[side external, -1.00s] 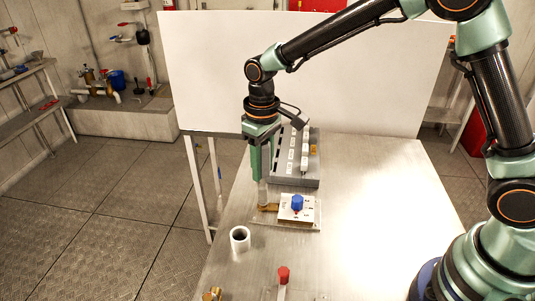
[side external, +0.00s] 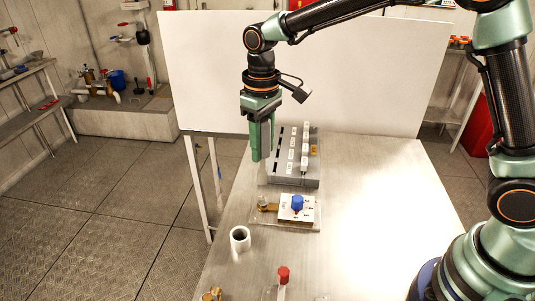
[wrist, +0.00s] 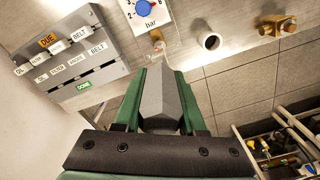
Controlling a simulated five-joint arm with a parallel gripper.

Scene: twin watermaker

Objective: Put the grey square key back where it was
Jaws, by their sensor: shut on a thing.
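My gripper (side external: 261,157) is above the left part of the table, near the grey rack. The grey square key (wrist: 160,98) is between its green fingers in the wrist view, and my gripper (wrist: 160,80) is shut on it. In the side view the pale lower end of the key (side external: 262,173) hangs below the fingers, roughly upright. It is above and apart from the brass fitting (side external: 267,207) beside the blue-knob panel. The fitting also shows in the wrist view (wrist: 158,45), just beyond the key. The fingers hide part of the key.
A grey rack (side external: 280,182) with several white tags stands behind the white panel (side external: 285,214) with its blue knob (side external: 297,202). A white open pipe (side external: 240,240) and a red knob (side external: 283,274) are nearer the front. The table's right side is clear.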

